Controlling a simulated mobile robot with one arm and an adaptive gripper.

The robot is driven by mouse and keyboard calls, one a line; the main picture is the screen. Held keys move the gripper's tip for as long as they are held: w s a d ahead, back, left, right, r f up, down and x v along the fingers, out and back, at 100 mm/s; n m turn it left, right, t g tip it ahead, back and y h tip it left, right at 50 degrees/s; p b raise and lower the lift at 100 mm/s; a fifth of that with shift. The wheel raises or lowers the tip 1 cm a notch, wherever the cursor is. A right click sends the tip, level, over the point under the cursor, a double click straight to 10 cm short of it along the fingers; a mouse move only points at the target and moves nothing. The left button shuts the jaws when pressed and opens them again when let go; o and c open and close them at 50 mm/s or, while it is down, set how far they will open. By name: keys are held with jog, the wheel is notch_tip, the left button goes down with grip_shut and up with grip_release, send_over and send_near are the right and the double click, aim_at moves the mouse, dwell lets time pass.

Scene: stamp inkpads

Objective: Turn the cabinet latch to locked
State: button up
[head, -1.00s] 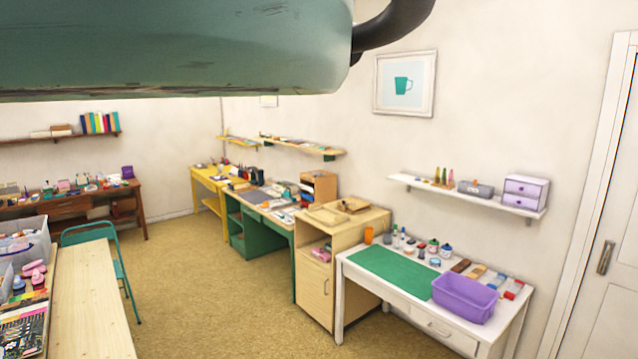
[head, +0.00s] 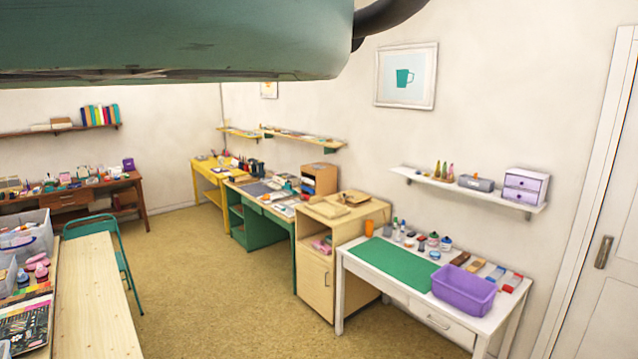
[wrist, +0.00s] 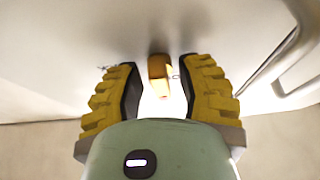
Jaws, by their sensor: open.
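In the wrist view, a small wooden latch (wrist: 159,68) sticks out from a pale flat panel (wrist: 60,45). Its long side runs up and down in the picture. My gripper (wrist: 159,76) is open, with one yellow ribbed finger on each side of the latch. Bright glare hides the part just below the latch. In the head view my gripper and this latch do not show.
In the head view, a wooden cabinet (head: 316,285) stands beside a white table (head: 345,275) with a purple bin (head: 464,292). Open floor (head: 215,270) lies in front.

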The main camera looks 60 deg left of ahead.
grip_shut()
